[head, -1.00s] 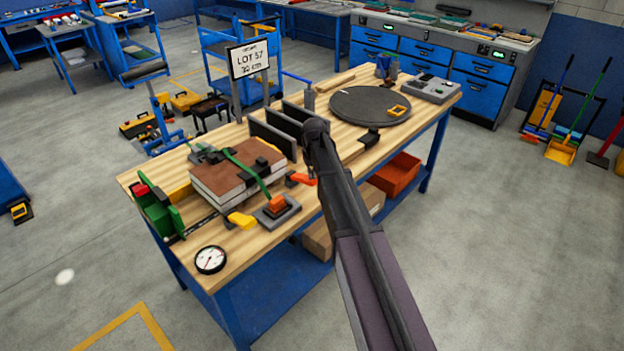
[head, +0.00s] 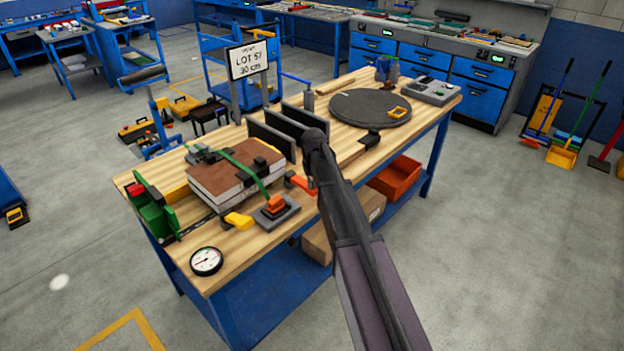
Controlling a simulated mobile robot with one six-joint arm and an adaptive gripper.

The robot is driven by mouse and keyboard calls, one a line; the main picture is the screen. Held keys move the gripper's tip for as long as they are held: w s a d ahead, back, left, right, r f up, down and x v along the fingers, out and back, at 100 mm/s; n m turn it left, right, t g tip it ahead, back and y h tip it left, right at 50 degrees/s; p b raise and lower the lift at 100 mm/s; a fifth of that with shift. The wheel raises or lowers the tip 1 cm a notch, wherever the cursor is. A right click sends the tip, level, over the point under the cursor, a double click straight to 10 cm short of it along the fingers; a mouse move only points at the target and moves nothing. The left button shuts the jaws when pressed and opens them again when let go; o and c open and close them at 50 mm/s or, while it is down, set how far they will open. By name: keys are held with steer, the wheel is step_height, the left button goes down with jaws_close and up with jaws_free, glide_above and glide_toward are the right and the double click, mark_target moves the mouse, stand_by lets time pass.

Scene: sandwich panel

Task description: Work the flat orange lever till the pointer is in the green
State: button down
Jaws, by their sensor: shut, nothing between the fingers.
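A flat orange lever (head: 298,181) lies at the front edge of the wooden bench, right of the strapped panel stack. My gripper (head: 311,188) is shut and empty, pointing down at the right end of this lever. I cannot tell whether they touch, since my own wrist and the small size hide the gap. A round white dial gauge (head: 206,261) lies at the bench's near left corner. Its pointer and any green zone are too small to read.
A brown-topped panel stack (head: 228,177) sits under a green strap, with an orange block (head: 275,203) on a grey base and a yellow handle (head: 238,220) before it. Dark upright plates (head: 272,138) stand behind my gripper. A dark round turntable (head: 370,107) lies further right.

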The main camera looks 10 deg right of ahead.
steer(key=s, duration=0.1)
steer(key=s+r, duration=0.1)
steer(key=shift+s+d+p, duration=0.15)
steer(key=shift+s+p, duration=0.15)
steer(key=shift+p, duration=0.05)
stand_by(0.9)
step_height(320, 180, up, 7)
steer(key=w+p, duration=0.1)
steer(key=p, duration=0.6)
steer(key=shift+w+d+r, duration=0.2)
steer(key=shift+w, duration=0.05)
steer(key=shift+f, duration=0.2)
steer(key=f+b, duration=0.6)
steer(key=shift+w+a+f+b, duration=0.15)
steer(key=shift+w+f+b, duration=0.15)
stand_by(0.3)
stand_by(0.4)
